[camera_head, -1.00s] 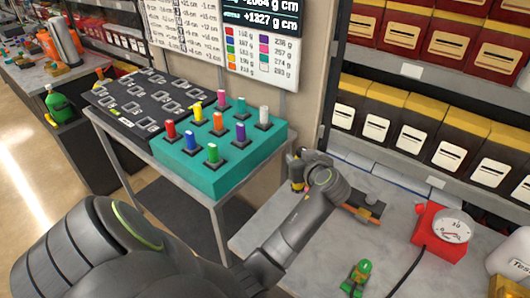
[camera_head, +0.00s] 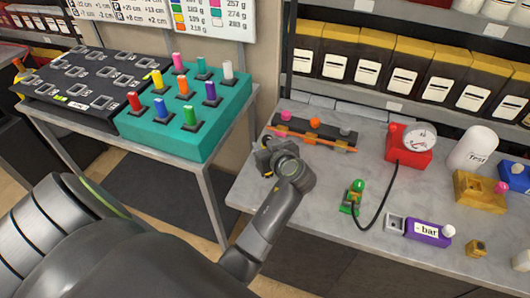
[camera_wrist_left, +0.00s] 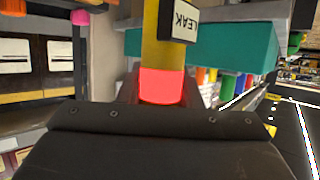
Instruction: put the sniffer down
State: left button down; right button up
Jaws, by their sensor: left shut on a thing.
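In the head view my left gripper (camera_head: 266,157) is over the left end of the grey workbench (camera_head: 330,185), in front of the dark rack. The sniffer is mostly hidden there by the gripper and wrist. I cannot tell its height above the bench. My right gripper is not in view.
The dark rack (camera_head: 333,141) has coloured knobs and an orange rod along its front. A red gauge box (camera_head: 405,155), a green cabled item (camera_head: 352,197) and a purple "bar" box (camera_head: 428,232) stand to the right. A teal peg block (camera_head: 190,140) is on the left table.

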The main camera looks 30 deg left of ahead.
pick_arm(q)
notch_tip(320, 180, down, 3)
jog(key=shift+f, duration=0.1)
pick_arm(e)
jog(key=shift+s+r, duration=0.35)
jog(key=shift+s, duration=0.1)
pick_arm(q)
jog(key=shift+f, duration=0.15)
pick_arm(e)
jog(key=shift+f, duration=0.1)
pick_arm(q)
jog(key=shift+f, duration=0.1)
jog(key=c, duration=1)
grip_release()
jog(key=shift+c, duration=0.2)
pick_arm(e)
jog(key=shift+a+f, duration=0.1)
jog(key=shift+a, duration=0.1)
